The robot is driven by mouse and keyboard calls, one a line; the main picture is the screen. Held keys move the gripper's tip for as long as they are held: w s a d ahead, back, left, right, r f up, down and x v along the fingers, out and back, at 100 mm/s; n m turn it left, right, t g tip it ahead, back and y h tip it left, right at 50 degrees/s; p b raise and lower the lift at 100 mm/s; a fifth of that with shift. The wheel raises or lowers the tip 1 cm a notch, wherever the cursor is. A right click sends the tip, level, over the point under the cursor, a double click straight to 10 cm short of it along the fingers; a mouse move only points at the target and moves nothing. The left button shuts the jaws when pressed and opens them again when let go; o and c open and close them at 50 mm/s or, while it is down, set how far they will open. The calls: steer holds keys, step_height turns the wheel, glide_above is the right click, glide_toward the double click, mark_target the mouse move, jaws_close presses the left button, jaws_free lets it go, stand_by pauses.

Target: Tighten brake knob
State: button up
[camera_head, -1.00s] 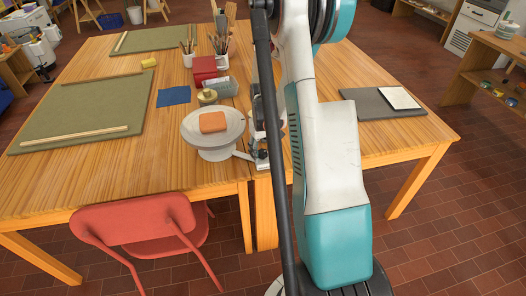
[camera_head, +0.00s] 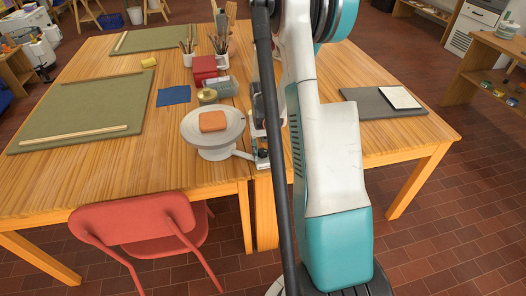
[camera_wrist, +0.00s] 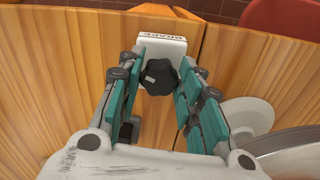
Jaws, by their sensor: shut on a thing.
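In the wrist view the black lobed brake knob (camera_wrist: 159,76) sits on a pale bracket (camera_wrist: 166,46) marked with BRAKE lettering, seen upside down. My gripper (camera_wrist: 161,72) has its teal-padded fingers on both sides of the knob and is shut on it. In the head view the banding wheel (camera_head: 196,138) stands near the table's front edge with an orange clay block (camera_head: 212,121) on top. My gripper is just right of the wheel there, mostly hidden by my arm, and the knob cannot be made out.
The wooden table (camera_head: 120,170) holds a red box (camera_head: 204,69), a brass-coloured pot (camera_head: 207,96), a blue cloth (camera_head: 174,95) and tool cups behind the wheel. A red chair (camera_head: 140,225) stands at the front left. A grey board (camera_head: 375,105) lies at the right.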

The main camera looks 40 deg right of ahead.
mark_target(262, 151)
steer(key=m, duration=0.3)
steer(key=shift+m+b, duration=0.3)
steer(key=shift+m, duration=0.1)
steer(key=m, duration=0.3)
steer(key=shift+w+m, duration=0.1)
steer(key=shift+m, duration=0.2)
steer(key=m+b, duration=0.1)
steer(key=m, duration=0.5)
steer(key=shift+w+m, duration=0.15)
steer(key=shift+m, duration=0.25)
steer(key=o, duration=1.1)
steer(key=shift+r, duration=0.1)
step_height(262, 151, up, 12)
steer(key=shift+f, duration=0.1)
